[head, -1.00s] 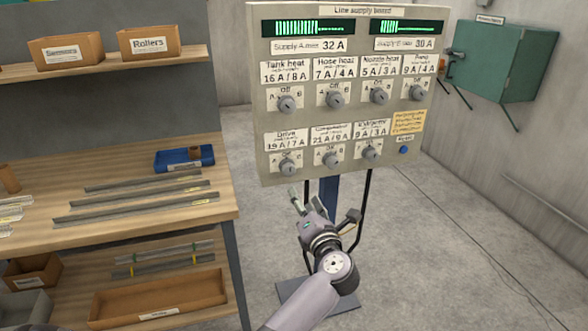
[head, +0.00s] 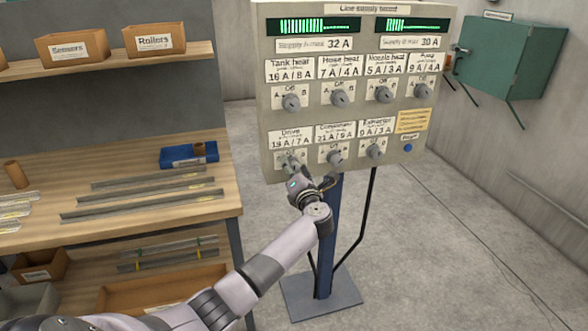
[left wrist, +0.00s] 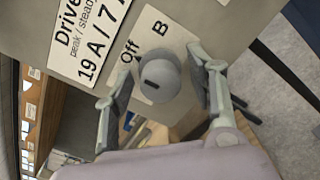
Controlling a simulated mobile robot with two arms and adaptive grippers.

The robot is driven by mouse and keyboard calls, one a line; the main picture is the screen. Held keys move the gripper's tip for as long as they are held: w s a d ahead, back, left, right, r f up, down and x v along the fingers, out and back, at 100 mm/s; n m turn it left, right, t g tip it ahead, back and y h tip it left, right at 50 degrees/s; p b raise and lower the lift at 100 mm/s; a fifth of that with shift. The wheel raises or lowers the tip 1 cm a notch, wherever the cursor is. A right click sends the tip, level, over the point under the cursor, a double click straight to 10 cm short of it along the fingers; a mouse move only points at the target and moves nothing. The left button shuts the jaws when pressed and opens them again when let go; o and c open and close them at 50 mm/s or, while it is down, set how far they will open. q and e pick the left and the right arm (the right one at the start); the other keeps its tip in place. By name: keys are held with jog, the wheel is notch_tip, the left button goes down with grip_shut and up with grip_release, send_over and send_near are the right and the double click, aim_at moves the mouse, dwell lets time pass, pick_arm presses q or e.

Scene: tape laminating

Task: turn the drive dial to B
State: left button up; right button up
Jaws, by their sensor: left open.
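The grey drive dial (left wrist: 160,80) sits on the line supply board (head: 266,100), under the "Drive 19 A / 7 A" label (left wrist: 85,35). In the left wrist view, "Off" and "B" are readable beside the dial, with a small dark pointed mark near "Off". The A mark is hidden. My left gripper (left wrist: 155,82) is open, with one finger on each side of the dial; I cannot tell if they touch it. In the head view my left gripper (head: 293,172) partly covers the dial at the board's lower left. My right gripper is not in view.
The compressor dial (head: 335,157) is close on the right, with the extractor dial (head: 374,152) beyond. More dials line the row above. A workbench (head: 200,210) with metal strips and a blue tray (head: 189,157) stands to the left. The floor at right is clear.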

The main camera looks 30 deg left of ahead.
pick_arm(q)
jog(key=shift+c, duration=0.3)
jog(key=c, duration=1.1)
jog(key=shift+s+r+m+p, duration=0.1)
jog(key=shift+r+m+p, duration=0.1)
jog(key=shift+m+p, duration=0.5)
jog(key=m+p, duration=0.2)
jog(key=p, duration=0.2)
jog(key=shift+r+m, duration=0.1)
jog(key=shift+m, duration=0.2)
jog(key=m+p, duration=0.2)
jog(key=m, duration=0.1)
jog(key=shift+f+m+p, duration=0.2)
jog(key=shift+m+p, duration=0.6)
